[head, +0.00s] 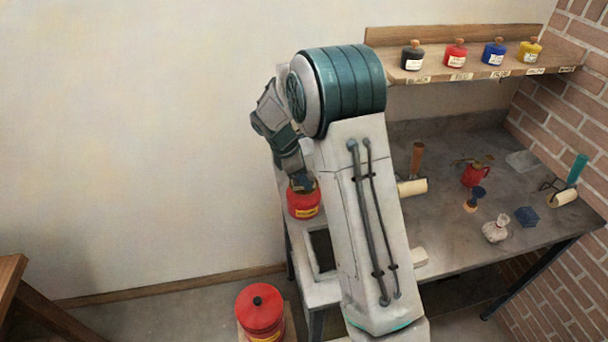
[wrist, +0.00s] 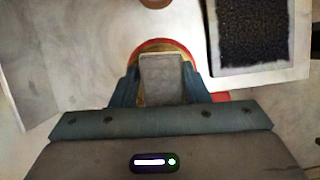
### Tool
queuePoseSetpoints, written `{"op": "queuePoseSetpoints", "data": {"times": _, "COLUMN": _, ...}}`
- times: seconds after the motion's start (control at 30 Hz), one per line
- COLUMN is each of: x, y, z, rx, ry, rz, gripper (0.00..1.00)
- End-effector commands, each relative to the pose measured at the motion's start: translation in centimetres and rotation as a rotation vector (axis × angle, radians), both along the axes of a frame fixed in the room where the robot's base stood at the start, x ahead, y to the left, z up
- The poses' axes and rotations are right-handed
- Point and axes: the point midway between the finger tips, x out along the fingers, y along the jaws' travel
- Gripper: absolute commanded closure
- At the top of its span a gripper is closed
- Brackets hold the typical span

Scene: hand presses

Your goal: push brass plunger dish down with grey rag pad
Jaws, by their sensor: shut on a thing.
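The red plunger can (head: 304,203) with a yellow label stands on the left end of the bench. My gripper (head: 302,184) points down right over its top. In the wrist view my gripper (wrist: 162,84) is shut on the grey rag pad (wrist: 162,70), with one finger at each side. The brass plunger dish (wrist: 153,50) shows as a yellowish arc behind the pad, inside the can's red rim. The pad covers most of the dish. I cannot tell whether the pad touches the dish or how far down the dish is.
A dark, framed recess (wrist: 253,28) lies right beside the can. A larger red can (head: 261,311) stands low at the front. Rollers, a red pot (head: 476,175) and a whitish bundle (head: 496,229) lie on the right of the bench. A shelf (head: 480,70) holds several ink jars.

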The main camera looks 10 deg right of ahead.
Motion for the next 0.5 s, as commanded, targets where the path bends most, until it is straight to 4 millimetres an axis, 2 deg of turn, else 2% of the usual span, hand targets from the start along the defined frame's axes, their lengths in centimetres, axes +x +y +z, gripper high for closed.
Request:
{"op": "queuePoseSetpoints", "data": {"times": 0.27, "x": -0.1, "y": 0.0, "z": 0.1, "rx": 0.0, "ry": 0.003, "rz": 0.0, "gripper": 0.77}}
{"op": "queuePoseSetpoints", "data": {"times": 0.5, "x": -0.1, "y": 0.0, "z": 1.9, "rx": 0.0, "ry": 0.002, "rz": -0.001, "gripper": 0.77}}
